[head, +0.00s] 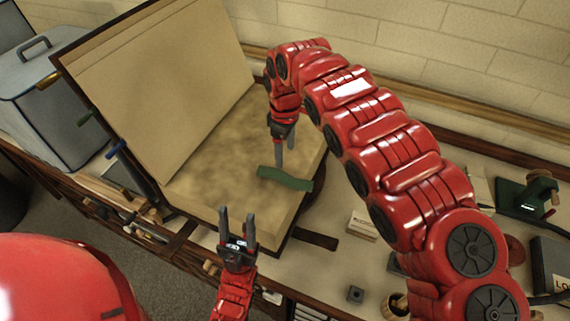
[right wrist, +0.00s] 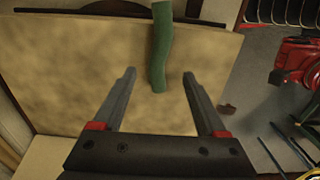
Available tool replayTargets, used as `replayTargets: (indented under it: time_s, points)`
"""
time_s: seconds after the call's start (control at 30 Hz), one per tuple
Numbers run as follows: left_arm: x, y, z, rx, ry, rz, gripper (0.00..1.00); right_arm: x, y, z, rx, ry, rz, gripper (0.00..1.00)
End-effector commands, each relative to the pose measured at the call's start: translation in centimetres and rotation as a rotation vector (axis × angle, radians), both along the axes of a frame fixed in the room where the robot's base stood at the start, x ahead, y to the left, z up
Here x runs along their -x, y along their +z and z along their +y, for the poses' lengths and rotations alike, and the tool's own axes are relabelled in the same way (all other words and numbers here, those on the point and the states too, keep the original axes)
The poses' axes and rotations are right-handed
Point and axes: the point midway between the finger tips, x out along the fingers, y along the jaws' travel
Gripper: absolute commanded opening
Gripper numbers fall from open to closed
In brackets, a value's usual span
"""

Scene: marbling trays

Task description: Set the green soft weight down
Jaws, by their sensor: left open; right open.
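The green soft weight (head: 285,179) is a limp dark green strip. It appears to lie on the mottled tan sheet (head: 215,150), near its front right edge. In the right wrist view the weight (right wrist: 161,40) runs from the top edge of the sheet inward. My right gripper (head: 281,160) points down just above the weight, fingers apart. In the right wrist view its open fingers (right wrist: 159,76) stand either side of the weight's near end, with gaps on both sides. My left gripper (head: 238,222) is open and empty in front of the sheet's front edge.
A grey lidded bin (head: 45,100) is at left. A small pale block (head: 362,225) and a green device (head: 527,196) are on the right.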

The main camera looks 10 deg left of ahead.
Motion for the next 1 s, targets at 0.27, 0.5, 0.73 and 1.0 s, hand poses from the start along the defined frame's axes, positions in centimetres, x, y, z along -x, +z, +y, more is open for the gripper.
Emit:
replayTargets:
  time_s: [0.27, 0.5, 0.73, 1.0]
  points:
    - [0.0, -0.4, 0.0, 0.000, 0.000, 0.000, 0.50, 0.1, 1.3, 0.0, 0.000, -0.001, 0.002, 0.74]
    - [0.0, -0.4, 0.0, 0.000, 0.000, 0.000, 0.50, -0.1, 1.2, 0.1, -0.010, -0.004, -0.003, 0.74]
    - [0.0, -0.4, 0.0, 0.000, 0.000, 0.001, 0.50, -7.2, -2.8, 4.8, -0.295, -0.141, -0.188, 0.74]
    - [0.0, -0.4, 0.0, 0.000, 0.000, 0.001, 0.50, -20.6, -5.3, 2.7, -0.819, -0.557, -0.660, 0.74]
